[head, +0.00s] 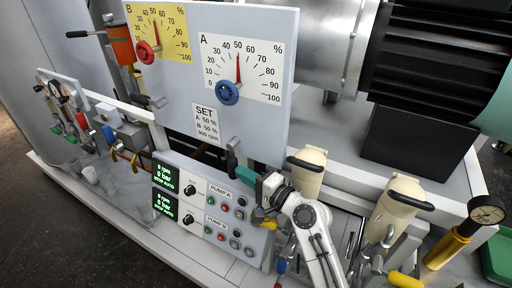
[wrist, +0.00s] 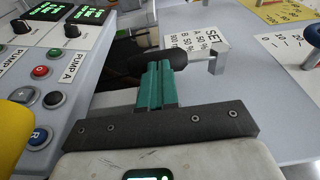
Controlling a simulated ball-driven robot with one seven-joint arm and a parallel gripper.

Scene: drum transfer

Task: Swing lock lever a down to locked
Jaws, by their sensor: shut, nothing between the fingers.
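Lock lever a shows in the wrist view as a black grip (wrist: 158,60) on a grey metal bracket (wrist: 219,58) fixed to the gauge panel. In the head view its grey bracket (head: 233,143) sits at the panel's lower edge, below gauge A. My gripper (head: 232,160) has teal fingers, shut and empty, reaching up under the lever. In the wrist view the fingertips (wrist: 157,68) lie right at the black grip and overlap its near side. I cannot tell whether they touch it.
The pump panel (head: 210,205) with knobs and buttons stands close to the left of my gripper. A blue wheel (head: 228,92) and a red wheel (head: 145,52) stick out from the gauge panel (head: 270,130).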

